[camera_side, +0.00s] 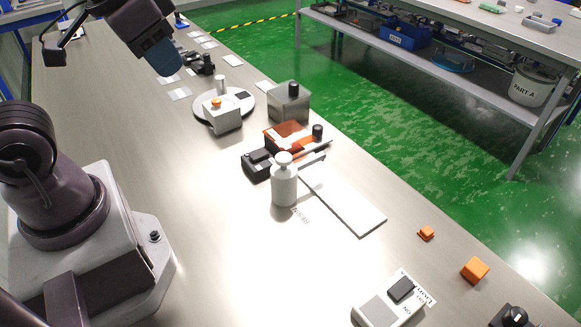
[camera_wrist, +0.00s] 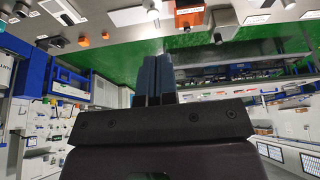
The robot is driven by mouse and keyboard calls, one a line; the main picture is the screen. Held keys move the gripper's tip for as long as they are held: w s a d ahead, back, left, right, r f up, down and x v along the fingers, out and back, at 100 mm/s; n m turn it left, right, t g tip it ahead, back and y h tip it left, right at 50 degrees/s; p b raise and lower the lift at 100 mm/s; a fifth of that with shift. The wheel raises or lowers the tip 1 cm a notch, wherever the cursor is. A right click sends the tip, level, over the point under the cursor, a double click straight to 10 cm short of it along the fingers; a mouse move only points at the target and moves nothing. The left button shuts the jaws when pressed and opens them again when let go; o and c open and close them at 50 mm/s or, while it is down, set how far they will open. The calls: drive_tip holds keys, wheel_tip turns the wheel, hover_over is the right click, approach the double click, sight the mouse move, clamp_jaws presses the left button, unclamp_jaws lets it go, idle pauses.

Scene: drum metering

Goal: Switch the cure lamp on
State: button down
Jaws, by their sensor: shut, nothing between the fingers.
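A pale switch box (camera_side: 362,313) with a dark rocker (camera_side: 401,289) and a grey plate sits on the bench at the bottom of the side view. A white label with lettering lies against it; I cannot read it surely. What looks like the same box (camera_wrist: 62,11) shows at the top left of the wrist view. I cannot tell which way the rocker is tipped. No lamp is clearly identifiable. My gripper (camera_side: 167,60) is high over the far part of the bench, well away from the box. Its blue fingers (camera_wrist: 153,82) are together and empty.
An orange cube (camera_side: 474,270), a smaller orange block (camera_side: 426,233) and a dark knobbed part (camera_side: 512,316) stand near the box.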

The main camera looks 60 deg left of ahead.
drive_tip(key=shift+s+d+r+t, duration=0.15)
drive_tip(key=shift+r+t, duration=0.1)
drive_tip(key=shift+r, duration=0.2)
drive_tip(key=shift+s+d+r+t, duration=0.15)
drive_tip(key=shift+r+t, duration=0.1)
drive_tip(key=shift+r, duration=0.2)
drive_tip(key=shift+a, duration=0.1)
drive_tip(key=w+a+f+m+g, duration=0.2)
drive_tip(key=w+a+f+m, duration=0.2)
drive_tip(key=w+f+m, duration=0.4)
drive_tip(key=w+a+f+m+g, duration=0.3)
drive_tip(key=w+a+f+m, duration=0.2)
drive_tip(key=w+f+m, duration=0.3)
drive_tip(key=shift+w+f+m+g, duration=0.35)
drive_tip(key=shift+f+m, duration=0.15)
drive_tip(key=shift+m, duration=0.7)
